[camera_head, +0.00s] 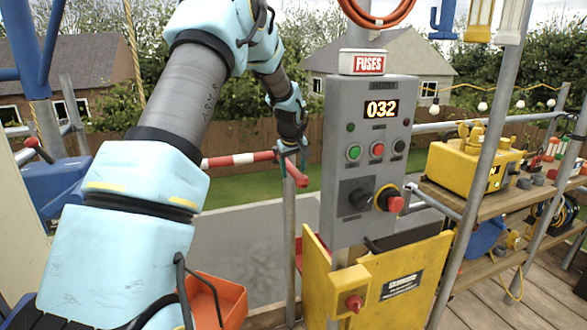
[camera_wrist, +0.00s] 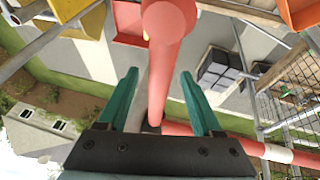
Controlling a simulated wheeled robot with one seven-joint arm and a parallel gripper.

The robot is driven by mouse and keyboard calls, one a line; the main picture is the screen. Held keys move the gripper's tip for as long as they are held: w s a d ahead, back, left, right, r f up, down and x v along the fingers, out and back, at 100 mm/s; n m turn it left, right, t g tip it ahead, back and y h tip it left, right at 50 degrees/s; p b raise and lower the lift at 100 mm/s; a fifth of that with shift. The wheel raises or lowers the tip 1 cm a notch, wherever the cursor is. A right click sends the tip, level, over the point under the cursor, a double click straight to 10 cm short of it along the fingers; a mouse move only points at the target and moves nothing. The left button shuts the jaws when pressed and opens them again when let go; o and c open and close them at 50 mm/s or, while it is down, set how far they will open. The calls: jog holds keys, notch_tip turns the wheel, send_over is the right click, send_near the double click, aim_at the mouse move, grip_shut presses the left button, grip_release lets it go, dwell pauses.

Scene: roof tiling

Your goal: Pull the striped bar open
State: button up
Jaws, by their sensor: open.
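The striped bar (camera_head: 240,160), red and white, runs level across the gap left of the grey control panel. Its striped length also shows at the lower right of the wrist view (camera_wrist: 278,153). A plain red handle rod (camera_head: 297,174) sticks out at its right end; in the wrist view the rod (camera_wrist: 166,60) runs up the middle. My gripper (camera_head: 290,150) is at that end of the bar. In the wrist view its teal fingers (camera_wrist: 158,74) are open, one on each side of the red rod, with visible gaps. Part of the bar is hidden behind my gripper.
The grey control panel (camera_head: 368,215) with buttons and a display reading 032 stands close to the right. Scaffold poles and shelves with a yellow machine (camera_head: 465,165) fill the right.

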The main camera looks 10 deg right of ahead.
grip_shut()
dwell(0.3)
dwell(1.0)
